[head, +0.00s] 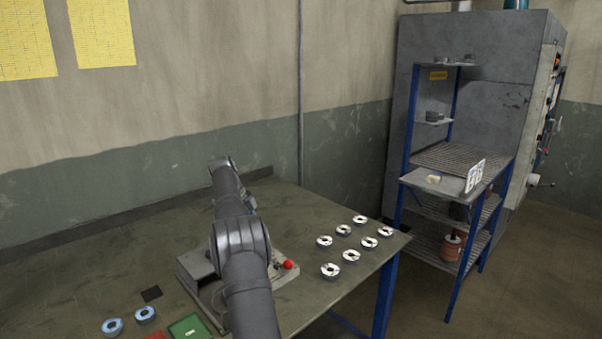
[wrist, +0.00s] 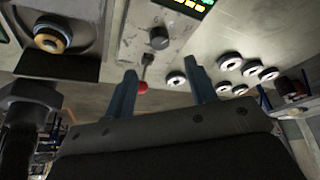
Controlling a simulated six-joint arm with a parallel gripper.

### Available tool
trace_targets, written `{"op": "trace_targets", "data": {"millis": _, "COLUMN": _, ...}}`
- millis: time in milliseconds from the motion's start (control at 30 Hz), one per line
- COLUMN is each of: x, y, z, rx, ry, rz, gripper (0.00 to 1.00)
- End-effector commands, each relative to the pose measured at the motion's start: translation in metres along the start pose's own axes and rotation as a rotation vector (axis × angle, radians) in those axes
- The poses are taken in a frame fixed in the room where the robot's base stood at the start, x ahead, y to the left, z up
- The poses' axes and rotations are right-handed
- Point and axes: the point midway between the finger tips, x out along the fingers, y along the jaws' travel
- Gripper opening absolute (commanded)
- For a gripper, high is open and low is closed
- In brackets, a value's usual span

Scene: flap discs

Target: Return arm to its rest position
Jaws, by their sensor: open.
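My gripper (wrist: 163,82) is open in the wrist view, its two blue-grey fingers apart with nothing held between them. In the head view my arm reaches over the table (head: 325,208), and the gripper itself cannot be made out there. White-faced flap discs (head: 330,270) lie in a group at the table's right end. They also show to the right in the wrist view (wrist: 229,61). Two bluish discs (head: 112,327) (head: 145,315) lie at the front left. An orange-rimmed disc (wrist: 51,38) sits on a fixture at the upper left of the wrist view.
A grey machine with a red knob (head: 288,265) stands on the table, partly hidden by my arm. A green tray (head: 190,327), a red patch (head: 155,336) and a black pad (head: 151,293) lie nearby. A blue-framed shelf rack (head: 452,184) stands beyond the table. The table's back is clear.

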Motion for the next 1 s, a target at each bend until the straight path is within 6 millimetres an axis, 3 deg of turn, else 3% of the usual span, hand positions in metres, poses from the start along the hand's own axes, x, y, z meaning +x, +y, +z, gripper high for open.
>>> {"op": "trace_targets", "data": {"millis": 300, "x": 0.057, "y": 0.001, "z": 0.0, "rx": 0.0, "ry": 0.001, "rz": 0.003, "gripper": 0.52}}
{"op": "trace_targets", "data": {"millis": 500, "x": 0.083, "y": 0.0, "z": 0.0, "rx": -0.001, "ry": 0.001, "rz": 0.001, "gripper": 0.52}}
{"op": "trace_targets", "data": {"millis": 667, "x": 0.092, "y": 0.001, "z": 0.0, "rx": -0.001, "ry": 0.0, "rz": 0.001, "gripper": 0.52}}
{"op": "trace_targets", "data": {"millis": 1000, "x": 0.091, "y": 0.0, "z": 0.0, "rx": -0.011, "ry": 0.0, "rz": -0.004, "gripper": 0.52}}
